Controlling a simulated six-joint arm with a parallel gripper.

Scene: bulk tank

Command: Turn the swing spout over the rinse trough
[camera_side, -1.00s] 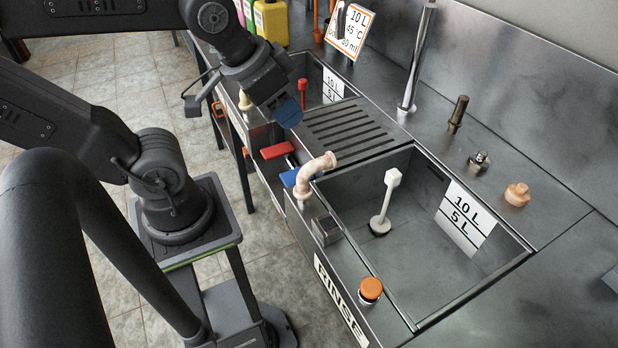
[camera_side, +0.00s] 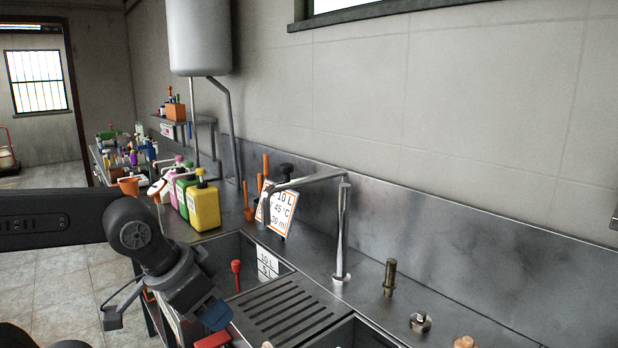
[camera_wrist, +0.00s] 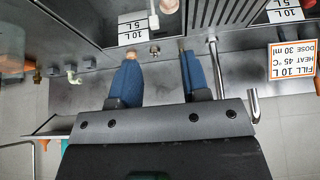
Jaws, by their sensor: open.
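The swing spout (camera_side: 308,182) is a chrome pipe on an upright post (camera_side: 342,235) behind the slatted drainboard. In the side view its arm points left, with its bent-down end near the sign behind the left trough. The wrist view shows the post (camera_wrist: 216,68) and the spout's end (camera_wrist: 253,106); the arm between is hidden by my gripper. The rinse trough (camera_side: 358,325) is mostly cut off in the side view; the wrist view shows its back wall label (camera_wrist: 133,32). My gripper (camera_wrist: 158,78) is open and empty, blue fingers apart. In the side view (camera_side: 214,314) it is low beside the left trough, away from the spout.
The slatted drainboard (camera_side: 282,312) lies between the troughs. A red-topped plug (camera_side: 236,272) stands in the left trough (camera_side: 222,249). Bottles, including a yellow one (camera_side: 203,207), and the sign (camera_side: 276,212) stand at the back left. A brass post (camera_side: 389,277) and a valve (camera_side: 420,322) stand right of the spout.

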